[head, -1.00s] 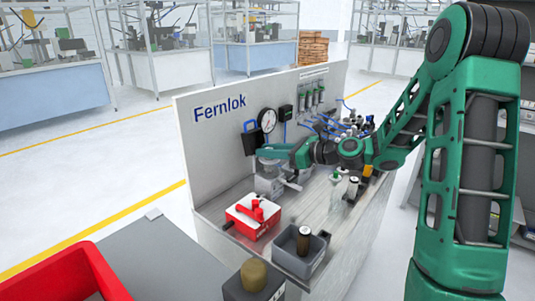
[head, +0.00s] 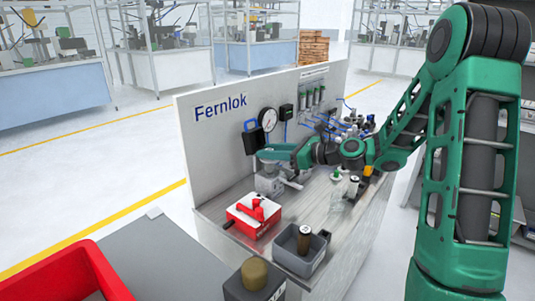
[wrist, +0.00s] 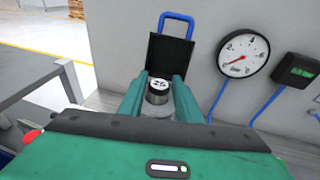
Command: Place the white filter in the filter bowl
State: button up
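In the head view my gripper (head: 268,158) reaches over the bench in front of the Fernlok panel, above a grey fixture (head: 268,184). In the wrist view its two green fingers (wrist: 158,88) stand apart on either side of a short cylinder (wrist: 158,92) with a pale, dark-marked top and a dark band. I cannot tell if the fingers touch it. A pale round rim shows below the cylinder. I cannot say for sure which part is the white filter or the filter bowl; the fingers and arm hide some of this area.
A pressure gauge (wrist: 243,52) and a black holder with a blue handle (wrist: 170,52) are on the panel behind. A red box (head: 252,217) and a grey bin (head: 297,252) with a dark cylinder stand nearer. Small fittings stand to the right of the gripper.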

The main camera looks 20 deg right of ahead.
jog(key=v, duration=1.2)
jog(key=s+f+n+g+h, duration=0.1)
jog(key=s+f+n+g, duration=0.1)
jog(key=s+f+n, duration=0.1)
jog(key=s+f+n+g+h, duration=0.2)
jog(key=s+f+n, duration=0.1)
jog(key=s+n, duration=0.1)
jog(key=s+f+n+g+h, duration=0.1)
jog(key=s+f+n+h, duration=0.1)
jog(key=s+f+n, duration=0.1)
jog(key=shift+s+n+g, duration=0.2)
jog(key=shift+n+g, duration=0.2)
jog(key=shift+n, duration=0.1)
jog(key=s+d+n+g+h, duration=0.2)
jog(key=s+d+n+h, duration=0.1)
jog(key=s, duration=0.9)
jog(key=s+d+r+n+g+h, duration=0.1)
jog(key=s+d+n, duration=0.4)
jog(key=s, duration=0.6)
jog(key=shift+s+d+r+n+g+h, duration=0.2)
jog(key=shift+s+d+n+g+h, duration=0.15)
jog(key=shift+n+g+h, duration=0.7)
jog(key=shift+m, duration=0.25)
jog(key=shift+w+f, duration=0.25)
jog(key=shift+w, duration=0.4)
